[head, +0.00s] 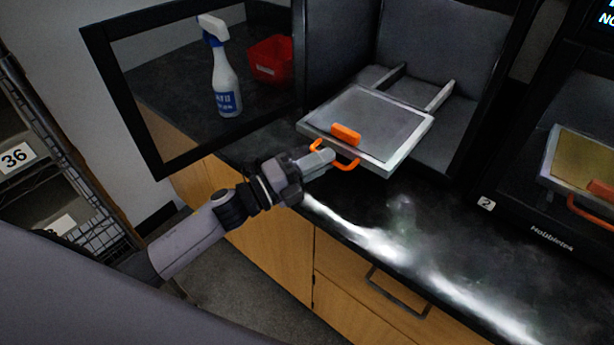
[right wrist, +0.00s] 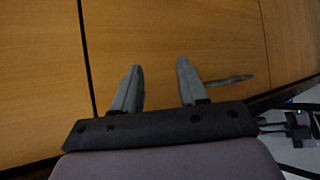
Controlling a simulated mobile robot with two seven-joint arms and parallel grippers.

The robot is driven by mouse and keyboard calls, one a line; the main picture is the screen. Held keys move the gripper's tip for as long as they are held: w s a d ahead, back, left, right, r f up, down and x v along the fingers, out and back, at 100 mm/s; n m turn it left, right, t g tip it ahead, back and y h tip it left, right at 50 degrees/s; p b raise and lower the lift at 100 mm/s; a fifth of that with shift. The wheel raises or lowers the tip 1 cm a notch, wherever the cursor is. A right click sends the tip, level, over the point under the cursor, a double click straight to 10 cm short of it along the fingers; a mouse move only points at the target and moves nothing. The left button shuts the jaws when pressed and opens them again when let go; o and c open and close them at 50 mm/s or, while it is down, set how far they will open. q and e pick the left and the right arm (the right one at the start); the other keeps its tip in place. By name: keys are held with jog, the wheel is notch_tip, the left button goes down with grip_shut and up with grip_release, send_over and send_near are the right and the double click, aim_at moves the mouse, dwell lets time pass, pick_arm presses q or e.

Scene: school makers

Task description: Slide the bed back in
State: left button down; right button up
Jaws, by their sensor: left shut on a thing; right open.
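The bed (head: 375,116) is a grey square plate with a pale rim, pulled forward out of the dark printer enclosure (head: 415,55). An orange block (head: 345,134) lies on it near its front edge. An orange loop handle (head: 347,164) sticks out from the bed's front. My left gripper (head: 328,160) is shut on the handle, coming from the front left; its fingertips partly hide it. Two light rails (head: 440,96) show behind the bed inside the enclosure. My right gripper (right wrist: 155,85) is open and empty in the right wrist view, in front of wooden cabinet fronts (right wrist: 205,35).
The enclosure's dark-framed door (head: 150,135) stands open to the left. Behind it are a spray bottle (head: 225,80) and a red bin (head: 270,60). A second printer with its own bed (head: 580,165) stands at right. The black counter (head: 400,215) is clear in front.

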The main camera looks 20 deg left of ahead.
aim_at(371, 116)
pick_arm(q)
jog(key=w+d+b, duration=0.2)
jog(key=w+b, duration=0.1)
jog(key=w, duration=0.2)
jog(key=w+d+b, duration=0.1)
jog(key=w+b, duration=0.2)
jog(key=w, duration=0.2)
jog(key=w+d+b, duration=0.2)
jog(key=w+b, duration=0.1)
jog(key=w, duration=0.2)
jog(key=shift+w+d+f, duration=0.15)
jog(key=shift+w+d, duration=0.05)
jog(key=shift+d, duration=0.1)
jog(key=shift+w+d+b, duration=0.3)
jog(key=shift+w+b, duration=0.4)
jog(key=shift+w, duration=0.15)
jog(key=shift+r, duration=0.35)
jog(key=c, duration=1.6)
grip_release()
jog(key=shift+r, duration=0.1)
jog(key=o, duration=0.4)
jog(key=shift+w+d+f, duration=0.1)
jog(key=shift+w+f, duration=0.1)
jog(key=shift+f, duration=0.05)
jog(key=shift+s, duration=0.1)
